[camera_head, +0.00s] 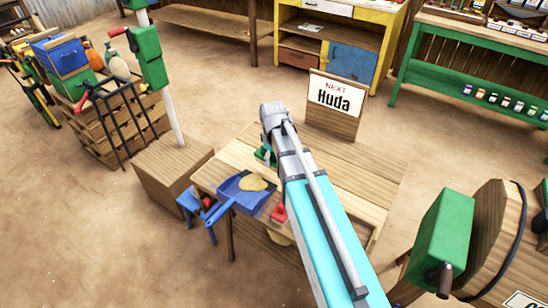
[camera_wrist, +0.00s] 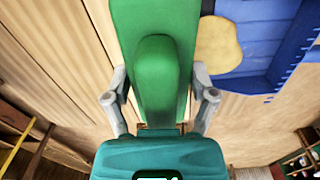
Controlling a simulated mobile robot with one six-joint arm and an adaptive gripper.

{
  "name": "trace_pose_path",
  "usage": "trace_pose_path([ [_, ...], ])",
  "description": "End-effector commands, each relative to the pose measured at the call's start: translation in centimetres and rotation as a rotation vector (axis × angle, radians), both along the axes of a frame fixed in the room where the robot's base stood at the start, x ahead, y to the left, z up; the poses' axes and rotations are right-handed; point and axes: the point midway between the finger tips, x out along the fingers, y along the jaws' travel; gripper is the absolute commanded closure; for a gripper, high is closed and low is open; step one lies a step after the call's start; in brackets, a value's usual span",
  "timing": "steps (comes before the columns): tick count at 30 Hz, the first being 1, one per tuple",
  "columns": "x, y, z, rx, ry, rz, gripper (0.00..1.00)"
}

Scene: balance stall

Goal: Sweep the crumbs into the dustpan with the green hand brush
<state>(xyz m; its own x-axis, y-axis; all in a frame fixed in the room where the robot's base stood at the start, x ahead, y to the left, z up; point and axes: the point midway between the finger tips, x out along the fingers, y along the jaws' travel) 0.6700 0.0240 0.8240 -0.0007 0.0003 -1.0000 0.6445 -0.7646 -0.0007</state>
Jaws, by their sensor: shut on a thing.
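The green hand brush (camera_wrist: 155,75) fills the middle of the wrist view, between the two grey fingers of my gripper (camera_wrist: 160,98), which is shut on it. In the head view only a bit of the green brush (camera_head: 264,155) shows beside my arm, over the wooden table. The blue dustpan (camera_head: 228,190) lies at the table's left front, its handle toward the front edge. It also shows at the upper right in the wrist view (camera_wrist: 262,62), right of the brush.
A small red object (camera_head: 279,213) sits on the table (camera_head: 365,185) near the pan. A sign reading "NEXT Huda" (camera_head: 335,97) stands at the table's back. A wooden block with a pole (camera_head: 172,165) is left of the table. My arm hides part of the tabletop.

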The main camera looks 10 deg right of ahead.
Motion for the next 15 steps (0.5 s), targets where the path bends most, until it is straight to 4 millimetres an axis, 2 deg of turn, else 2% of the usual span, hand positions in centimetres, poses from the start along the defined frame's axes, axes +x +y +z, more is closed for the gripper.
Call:
trace_pose_path([
  [15,0.0,0.0,2.9,0.000,0.000,0.000,0.64],
])
